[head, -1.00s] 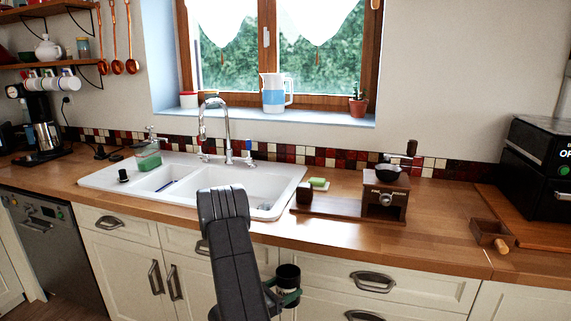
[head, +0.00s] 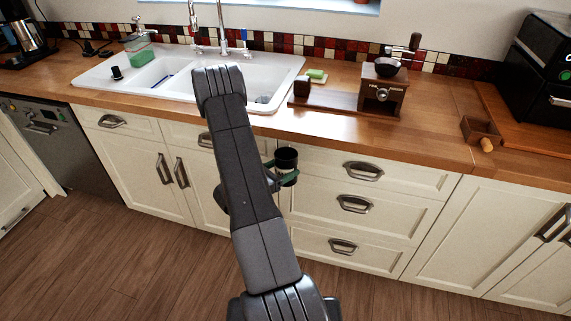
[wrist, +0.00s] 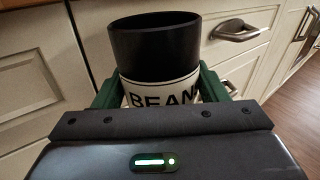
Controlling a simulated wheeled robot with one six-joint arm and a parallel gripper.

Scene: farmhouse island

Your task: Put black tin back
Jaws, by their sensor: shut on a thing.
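The black tin (head: 286,158) is held upright in my gripper (head: 283,172), in front of the cabinet drawers and below the worktop edge. In the wrist view the tin (wrist: 155,50) shows a dark open-looking top and a white label (wrist: 165,92) reading "BEAN", partly cut off. The green fingers of my gripper (wrist: 160,95) are shut around it, one on each side. My arm hides part of the gripper in the head view.
The wooden worktop (head: 330,133) runs above the drawers.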

